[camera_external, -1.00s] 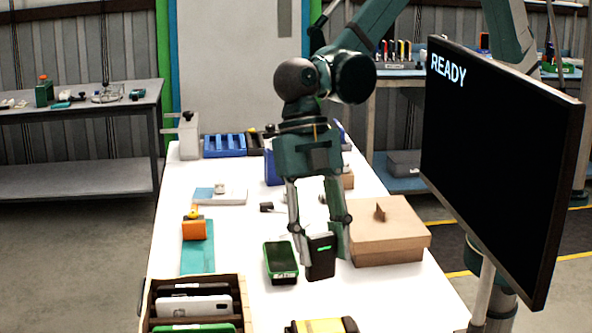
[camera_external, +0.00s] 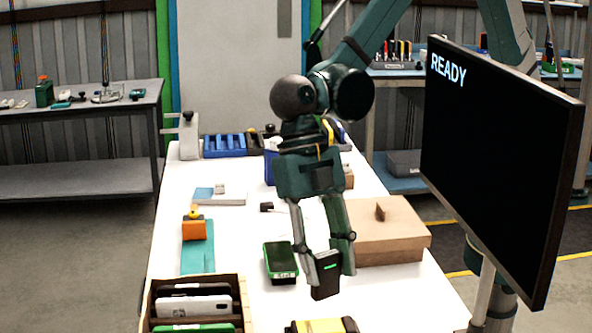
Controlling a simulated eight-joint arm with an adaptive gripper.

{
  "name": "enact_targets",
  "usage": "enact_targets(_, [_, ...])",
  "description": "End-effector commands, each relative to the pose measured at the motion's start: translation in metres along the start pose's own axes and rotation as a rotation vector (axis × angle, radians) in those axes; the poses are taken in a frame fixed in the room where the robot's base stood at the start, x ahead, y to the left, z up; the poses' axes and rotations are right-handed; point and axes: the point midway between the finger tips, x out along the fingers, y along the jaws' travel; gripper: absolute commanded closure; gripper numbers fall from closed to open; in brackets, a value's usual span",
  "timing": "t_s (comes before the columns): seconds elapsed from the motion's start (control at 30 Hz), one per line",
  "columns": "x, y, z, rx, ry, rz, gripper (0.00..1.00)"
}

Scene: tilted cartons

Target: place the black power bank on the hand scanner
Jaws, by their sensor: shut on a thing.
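The black power bank (camera_external: 326,281), a dark slab with a green light strip, is held slightly tilted between the fingers of my gripper (camera_external: 329,268). My gripper is shut on it over the white table. A yellow-and-black object (camera_external: 321,326) is cut off by the bottom edge, in front of the power bank. I cannot tell for sure which of these is the hand scanner.
A cardboard box (camera_external: 385,235) stands just right of my gripper. A brown organizer (camera_external: 238,285) with upright devices is at the lower left. An orange item (camera_external: 194,230) sits on a teal mat (camera_external: 197,261). A large monitor (camera_external: 500,165) reading READY stands at the right.

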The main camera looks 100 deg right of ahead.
Motion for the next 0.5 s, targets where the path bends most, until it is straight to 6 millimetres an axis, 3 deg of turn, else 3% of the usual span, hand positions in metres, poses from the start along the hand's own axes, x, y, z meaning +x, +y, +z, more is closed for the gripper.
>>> enact_targets(0.2, [0.024,0.001,0.010,0.000,0.000,0.000,0.81])
enact_targets(0.5, [0.030,0.000,0.012,0.000,0.000,0.000,0.81])
